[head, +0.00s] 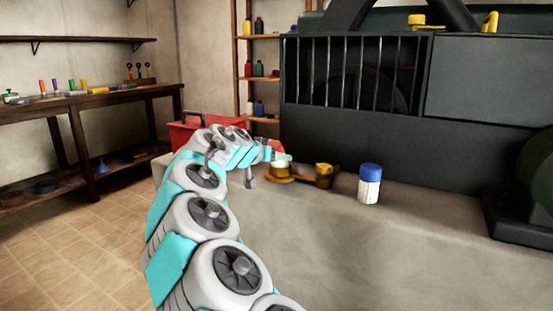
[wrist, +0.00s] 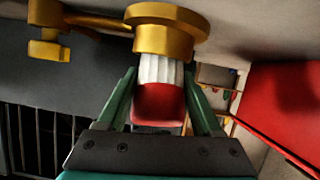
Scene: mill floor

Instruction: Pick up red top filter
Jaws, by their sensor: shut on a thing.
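The red top filter (wrist: 158,103) has a red cap and a white ribbed body in the wrist view. Its white end meets a round brass fitting (wrist: 165,28); I cannot tell how firmly it is seated. My gripper (wrist: 160,98) is shut on the filter, one green finger on each side of the red cap. In the head view my gripper (head: 267,153) is at the brass fitting (head: 280,174) on the concrete block, and arm links hide much of it. Only a little of the filter's red and white shows there.
A white filter with a blue cap (head: 369,184) stands on the concrete block (head: 320,235), right of the brass parts. A red toolbox (head: 187,133) sits behind my arm. A dark machine with a barred grille (head: 350,75) rises behind. The block's front is clear.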

